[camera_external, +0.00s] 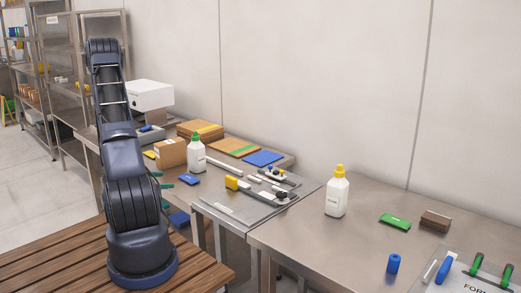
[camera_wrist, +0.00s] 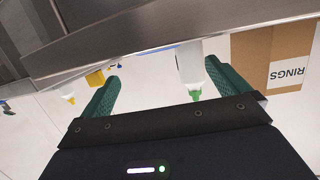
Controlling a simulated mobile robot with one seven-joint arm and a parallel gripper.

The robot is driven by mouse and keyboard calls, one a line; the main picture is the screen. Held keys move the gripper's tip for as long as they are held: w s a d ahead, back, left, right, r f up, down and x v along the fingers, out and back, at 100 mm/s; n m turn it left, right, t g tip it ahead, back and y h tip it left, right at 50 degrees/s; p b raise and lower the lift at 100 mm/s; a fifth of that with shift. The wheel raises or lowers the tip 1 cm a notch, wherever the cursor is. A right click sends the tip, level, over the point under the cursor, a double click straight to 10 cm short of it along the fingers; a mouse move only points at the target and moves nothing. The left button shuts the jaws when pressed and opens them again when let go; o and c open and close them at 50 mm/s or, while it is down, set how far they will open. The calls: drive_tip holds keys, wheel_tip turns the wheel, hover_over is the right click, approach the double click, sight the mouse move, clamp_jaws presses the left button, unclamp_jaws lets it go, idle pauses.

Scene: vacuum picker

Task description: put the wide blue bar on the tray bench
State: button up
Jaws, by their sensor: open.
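A flat, wide blue piece (camera_external: 263,158) lies at the back of the left bench. A smaller blue block (camera_external: 189,179) lies nearer, beside a green-capped bottle (camera_external: 196,153). I cannot tell for sure which is the wide blue bar. The middle bench holds a grey tray (camera_external: 229,203) with several small parts; I cannot confirm it is the tray bench. My gripper is mostly hidden behind my arm in the external view. In the wrist view my gripper (camera_wrist: 163,71) shows two green fingers apart, with nothing held. The bottle appears upside down near the right finger.
A cardboard box (camera_external: 171,153) stands by the bottle; its RINGS label shows in the wrist view (camera_wrist: 287,61). Flat cartons (camera_external: 200,130) lie behind. A yellow-capped bottle (camera_external: 337,194) stands on the right bench (camera_external: 310,235).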

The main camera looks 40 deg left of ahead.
approach(189, 177)
drive_tip(key=shift+w+d+f, duration=0.15)
drive_tip(key=shift+w+f, duration=0.5)
drive_tip(key=shift+f, duration=0.15)
drive_tip(key=shift+r+x, duration=0.15)
drive_tip(key=shift+x, duration=0.8)
drive_tip(key=shift+r+x, duration=0.2)
drive_tip(key=shift+x, duration=0.75)
drive_tip(key=shift+r+x, duration=0.15)
drive_tip(key=shift+x, duration=0.85)
drive_tip(key=shift+w, duration=0.1)
drive_tip(key=c, duration=0.8)
drive_tip(key=shift+o, duration=0.2)
drive_tip(key=shift+r, duration=0.1)
